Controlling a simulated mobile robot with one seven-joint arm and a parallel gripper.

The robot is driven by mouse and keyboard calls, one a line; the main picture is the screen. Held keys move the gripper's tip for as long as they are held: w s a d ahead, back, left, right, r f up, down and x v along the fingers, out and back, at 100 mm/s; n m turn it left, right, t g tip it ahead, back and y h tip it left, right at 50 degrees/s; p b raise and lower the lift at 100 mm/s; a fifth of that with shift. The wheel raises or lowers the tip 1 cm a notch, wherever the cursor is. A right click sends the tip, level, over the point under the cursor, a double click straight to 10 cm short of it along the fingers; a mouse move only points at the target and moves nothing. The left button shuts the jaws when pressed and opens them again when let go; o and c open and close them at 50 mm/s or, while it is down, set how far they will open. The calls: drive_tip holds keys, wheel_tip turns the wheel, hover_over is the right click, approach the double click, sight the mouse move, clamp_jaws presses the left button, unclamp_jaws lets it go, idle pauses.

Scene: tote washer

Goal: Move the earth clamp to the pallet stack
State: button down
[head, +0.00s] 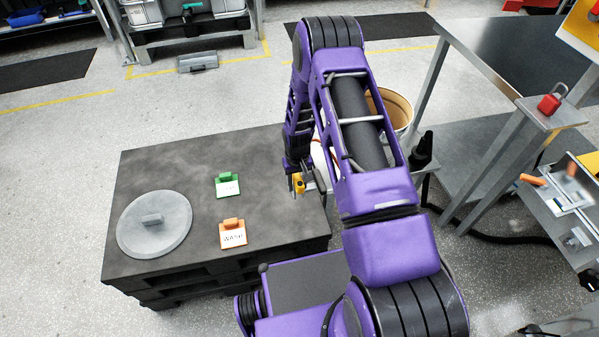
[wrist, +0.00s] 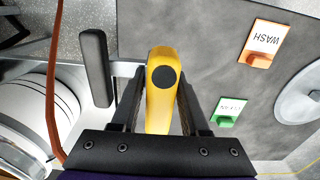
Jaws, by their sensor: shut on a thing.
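My gripper (head: 303,178) is shut on the yellow earth clamp (wrist: 160,98), which has a round black spot on it. In the head view the yellow clamp (head: 298,185) shows below my wrist, near the right edge of the pallet stack. The pallet stack (head: 170,168) is dark, with a flat grey-black top. In the wrist view the stack's top (wrist: 215,75) lies behind the clamp. I cannot tell the gap between clamp and top.
On the stack are a round grey lid (head: 155,228), an orange WASH tag (head: 233,235) and a green tag (head: 228,187). Its right rear top is bare. A tan-rimmed bucket (head: 398,105) stands behind my arm. An orange cable (wrist: 53,90) runs left of my gripper.

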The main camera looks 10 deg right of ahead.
drive_tip(key=shift+w+f, duration=0.15)
drive_tip(key=shift+f, duration=0.1)
drive_tip(key=shift+f+b, duration=0.1)
drive_tip(key=shift+b, duration=0.35)
wheel_tip(320, 180, down, 7)
drive_tip(key=b, duration=0.6)
idle(0.6)
drive_tip(key=shift+f, duration=0.4)
drive_tip(key=shift+f, duration=0.15)
idle(0.3)
drive_tip(key=shift+f, duration=0.5)
